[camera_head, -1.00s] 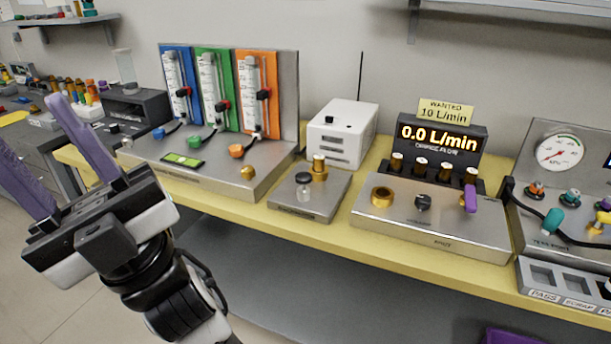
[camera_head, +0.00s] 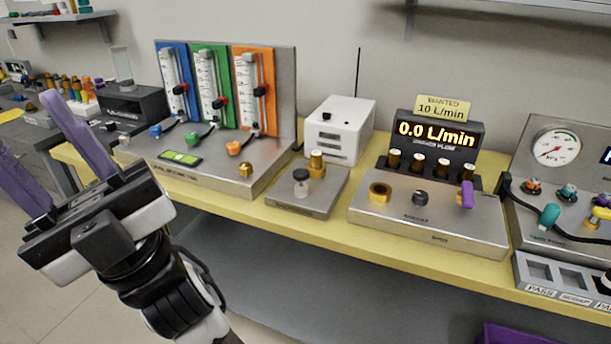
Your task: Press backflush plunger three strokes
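A small grey metal block (camera_head: 322,201) stands near the front edge of the yellow bench. On it is a short plunger-like piece (camera_head: 300,183) with a black cap and a pale lower part, which appears to be the backflush plunger. A brass fitting (camera_head: 317,165) stands beside it on the same block. My gripper (camera_head: 24,122) is at the far left, in front of the bench and well apart from the plunger. Its two purple fingers are spread with nothing between them. The left fingertip is cut off by the picture edge.
Left of the block is a panel with blue, green and orange flow meters (camera_head: 213,90). Right is a console whose display (camera_head: 431,134) reads 0.0 L/min, with a "WANTED 10 L/min" sign. A white box (camera_head: 338,125) stands behind. A PASS/SCRAP tray (camera_head: 560,280) sits front right.

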